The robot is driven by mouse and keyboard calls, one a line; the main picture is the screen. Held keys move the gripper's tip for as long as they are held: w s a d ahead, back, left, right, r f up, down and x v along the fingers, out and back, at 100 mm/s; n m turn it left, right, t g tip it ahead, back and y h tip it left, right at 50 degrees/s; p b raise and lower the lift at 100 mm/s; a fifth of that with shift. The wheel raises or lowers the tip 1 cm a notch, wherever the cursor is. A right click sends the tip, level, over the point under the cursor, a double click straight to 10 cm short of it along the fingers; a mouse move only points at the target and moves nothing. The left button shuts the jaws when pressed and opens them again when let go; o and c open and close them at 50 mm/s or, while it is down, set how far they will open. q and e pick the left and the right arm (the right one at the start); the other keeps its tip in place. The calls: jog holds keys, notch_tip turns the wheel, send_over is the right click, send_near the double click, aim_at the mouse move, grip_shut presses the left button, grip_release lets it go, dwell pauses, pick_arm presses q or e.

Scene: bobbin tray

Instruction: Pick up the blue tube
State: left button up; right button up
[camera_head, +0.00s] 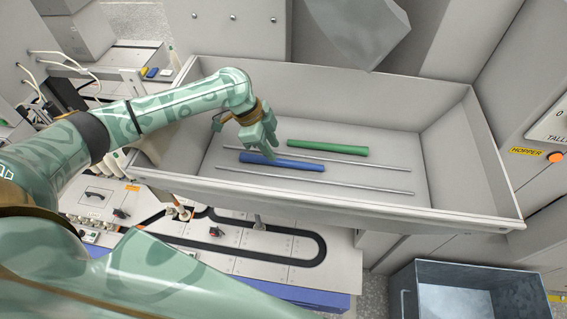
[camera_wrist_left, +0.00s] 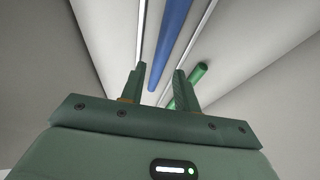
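The blue tube (camera_head: 282,162) lies in the grey tray (camera_head: 400,213), between two thin metal rods. My left gripper (camera_head: 268,152) is over the tray near the blue tube's left part. In the left wrist view, its two fingers (camera_wrist_left: 158,88) stand apart, and the blue tube (camera_wrist_left: 172,40) shows beyond and between them. I see nothing held. A green tube (camera_head: 327,147) lies behind the blue one in the tray; in the left wrist view it shows partly behind the right finger (camera_wrist_left: 190,85). My right gripper is not in view.
Thin metal rods (camera_head: 345,187) lie in front of and behind the blue tube. The tray has raised walls all round. A grey hopper chute (camera_head: 355,30) hangs over its back edge. A blue-grey bin (camera_head: 440,300) stands below at the right. The tray's right part is clear.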

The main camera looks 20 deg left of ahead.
aim_at(281, 160)
pick_arm(q)
jog(key=b+x, duration=0.1)
jog(key=x, duration=0.4)
jog(key=shift+w+d+f, duration=0.2)
jog(key=shift+f, duration=0.05)
jog(key=shift+r, duration=0.1)
grip_shut()
